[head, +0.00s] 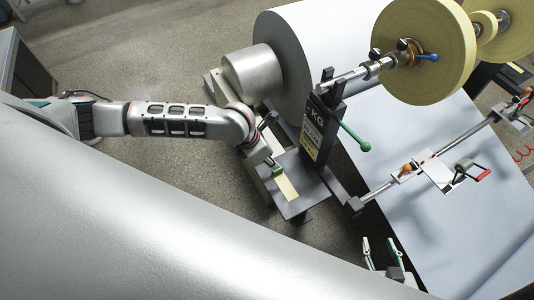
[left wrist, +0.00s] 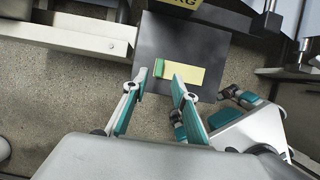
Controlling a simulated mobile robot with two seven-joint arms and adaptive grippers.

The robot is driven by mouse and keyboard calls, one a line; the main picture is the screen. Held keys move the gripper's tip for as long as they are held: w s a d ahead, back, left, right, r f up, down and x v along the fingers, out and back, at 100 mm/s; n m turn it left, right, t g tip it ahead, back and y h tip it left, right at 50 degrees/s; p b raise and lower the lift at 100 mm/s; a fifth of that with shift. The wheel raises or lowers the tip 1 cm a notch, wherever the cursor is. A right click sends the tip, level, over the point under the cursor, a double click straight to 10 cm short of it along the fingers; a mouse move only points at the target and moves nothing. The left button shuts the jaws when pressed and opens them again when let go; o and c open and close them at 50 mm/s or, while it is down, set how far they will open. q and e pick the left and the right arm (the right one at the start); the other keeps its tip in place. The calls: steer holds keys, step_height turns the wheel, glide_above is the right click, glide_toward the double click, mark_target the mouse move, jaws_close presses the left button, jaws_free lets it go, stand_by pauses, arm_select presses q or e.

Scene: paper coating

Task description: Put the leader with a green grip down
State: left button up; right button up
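The leader is a yellow strip (head: 287,187) with a green grip (head: 277,172) at one end. It lies flat on a small dark plate (head: 300,207) below the KG scale post. My right gripper (head: 381,246) is open and empty at the bottom, away from the leader.
A KG-marked black post (head: 318,130) with a green-knobbed lever (head: 364,146) stands right behind the plate. A large white paper roll (head: 300,50) and yellow rolls (head: 425,50) are at the back. A metal rail (head: 380,192) crosses the paper at the right. The floor left of the plate is clear.

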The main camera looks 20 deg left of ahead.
arm_select(q)
steer(key=s+d+r+n+t+h, duration=0.2)
steer(key=d+n+h, duration=0.1)
steer(key=d+n, duration=0.5)
steer(key=s+d+r+n+t+h, duration=0.1)
steer(key=s+d+r+n+h, duration=0.1)
steer(key=d+n, duration=0.55)
steer(key=s+a+f+n+t+y, duration=0.2)
steer(key=a+n, duration=0.6)
steer(key=n, duration=0.4)
steer(key=s+a+f+n+t+y, duration=0.2)
steer(key=s+a+f+n, duration=0.3)
steer(key=a+n, duration=0.4)
steer(key=s+n+y, duration=0.1)
steer(key=n, duration=0.1)
steer(key=shift+s+f+n, duration=0.25)
steer(key=shift+f+n, duration=0.05)
steer(key=shift+n, duration=0.05)
